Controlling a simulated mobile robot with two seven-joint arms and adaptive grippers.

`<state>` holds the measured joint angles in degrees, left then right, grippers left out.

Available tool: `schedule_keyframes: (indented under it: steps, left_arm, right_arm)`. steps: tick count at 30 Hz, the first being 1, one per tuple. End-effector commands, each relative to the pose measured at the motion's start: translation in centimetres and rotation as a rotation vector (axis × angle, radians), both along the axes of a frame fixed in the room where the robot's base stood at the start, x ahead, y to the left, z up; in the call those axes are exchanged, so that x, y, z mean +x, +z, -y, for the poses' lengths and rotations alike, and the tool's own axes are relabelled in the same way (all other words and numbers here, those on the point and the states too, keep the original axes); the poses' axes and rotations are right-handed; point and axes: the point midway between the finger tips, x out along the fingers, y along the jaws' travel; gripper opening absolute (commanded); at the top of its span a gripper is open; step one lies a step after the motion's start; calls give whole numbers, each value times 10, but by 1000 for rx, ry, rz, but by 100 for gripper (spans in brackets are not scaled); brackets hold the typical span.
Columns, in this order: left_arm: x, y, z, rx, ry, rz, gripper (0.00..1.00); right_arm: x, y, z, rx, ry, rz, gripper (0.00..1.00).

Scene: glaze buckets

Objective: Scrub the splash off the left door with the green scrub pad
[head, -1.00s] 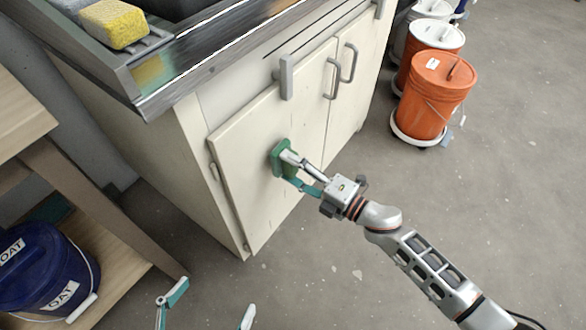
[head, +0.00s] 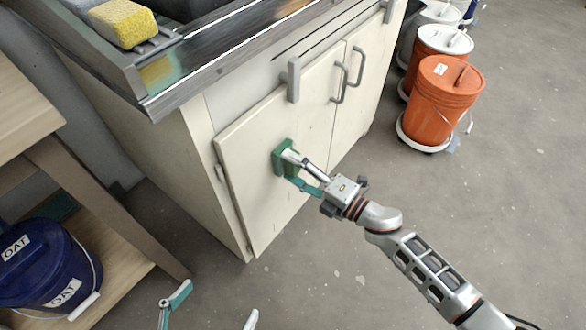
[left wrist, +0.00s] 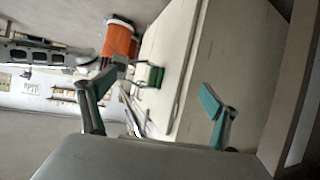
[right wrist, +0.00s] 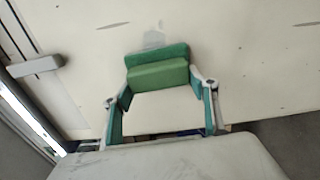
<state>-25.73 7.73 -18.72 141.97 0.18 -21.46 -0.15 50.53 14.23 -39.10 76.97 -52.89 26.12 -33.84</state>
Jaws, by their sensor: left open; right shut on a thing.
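The left door (head: 245,185) of the cream cabinet is closed. My right gripper (head: 298,168) is shut on the green scrub pad (head: 279,158) and holds it at the door's face, seemingly touching it. The right wrist view shows the pad (right wrist: 158,70) between the fingers, with a faint grey smudge (right wrist: 154,38) on the door just above it. The pad may hide more of this mark. My left gripper (head: 213,308) is open and empty, low in front of the cabinet. The left wrist view shows its parted fingers (left wrist: 150,97) and the pad (left wrist: 154,76) beyond.
A grey bar handle (head: 293,80) sticks out near the door's top. A metal sink (head: 190,80) with a yellow sponge (head: 123,22) is above. A wooden shelf (head: 130,285) with a blue bucket (head: 40,262) stands left. Orange buckets (head: 440,100) stand right; floor between is clear.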

Motion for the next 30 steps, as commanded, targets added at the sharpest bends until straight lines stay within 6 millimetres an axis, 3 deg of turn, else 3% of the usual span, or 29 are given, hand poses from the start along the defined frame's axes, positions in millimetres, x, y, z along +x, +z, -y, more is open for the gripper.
schedule_keyframes:
  steps: [30]
  left_arm:
    - [-7, -15, -2, -7, 6, -32, 89]
  right_arm:
    - [53, -3, 38, 0, -1, -3, 31]
